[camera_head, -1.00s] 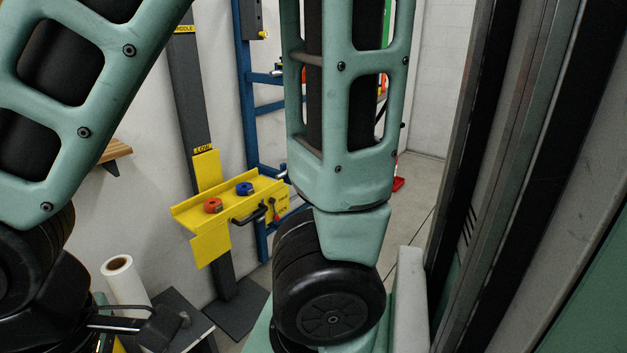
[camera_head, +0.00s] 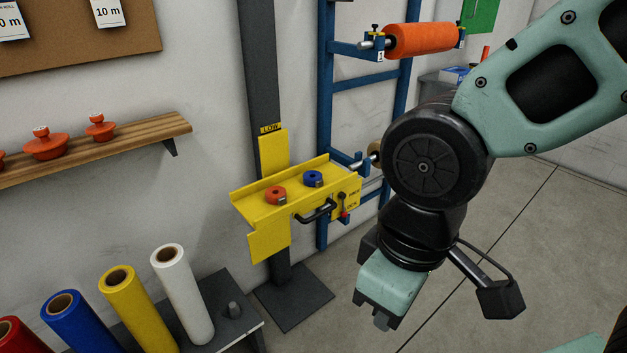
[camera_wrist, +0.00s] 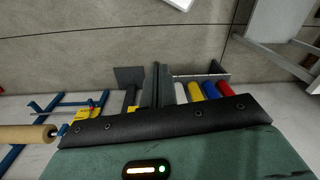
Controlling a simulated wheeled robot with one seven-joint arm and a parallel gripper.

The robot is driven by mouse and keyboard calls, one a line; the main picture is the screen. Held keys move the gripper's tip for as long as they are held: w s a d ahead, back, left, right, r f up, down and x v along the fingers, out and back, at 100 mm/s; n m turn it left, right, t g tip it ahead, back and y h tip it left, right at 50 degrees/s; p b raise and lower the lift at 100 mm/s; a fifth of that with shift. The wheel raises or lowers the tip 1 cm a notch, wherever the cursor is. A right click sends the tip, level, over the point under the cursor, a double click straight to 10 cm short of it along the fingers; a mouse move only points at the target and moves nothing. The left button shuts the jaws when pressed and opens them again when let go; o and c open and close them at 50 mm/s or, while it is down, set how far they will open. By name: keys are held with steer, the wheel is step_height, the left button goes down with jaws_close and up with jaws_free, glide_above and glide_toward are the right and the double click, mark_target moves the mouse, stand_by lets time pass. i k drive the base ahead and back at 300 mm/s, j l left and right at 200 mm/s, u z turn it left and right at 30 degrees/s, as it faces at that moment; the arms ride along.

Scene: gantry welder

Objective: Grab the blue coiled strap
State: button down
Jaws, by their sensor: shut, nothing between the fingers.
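The blue coiled strap (camera_head: 313,179) sits on the yellow shelf (camera_head: 255,212) of the grey post in the head view. An orange coiled strap (camera_head: 275,195) sits beside it on the left, a little apart. My gripper (camera_head: 380,318) is to the right of the shelf and lower in the picture, pointing down, shut and empty. It touches neither strap. In the wrist view my gripper's fingers (camera_wrist: 160,85) show close together. The yellow shelf shows only in part there, and I cannot make out the blue strap.
A black handle (camera_head: 316,212) sticks out from the shelf's front. A blue rack (camera_head: 325,130) with an orange roll (camera_head: 424,40) stands behind. Several upright rolls, including a white one (camera_head: 184,295), stand at lower left.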

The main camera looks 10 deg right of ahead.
mark_target(311, 178)
steer(key=i+j+z, duration=0.3)
steer(key=i, duration=0.25)
steer(key=i+j+z, duration=0.3)
steer(key=i, duration=0.25)
steer(key=j, duration=0.1)
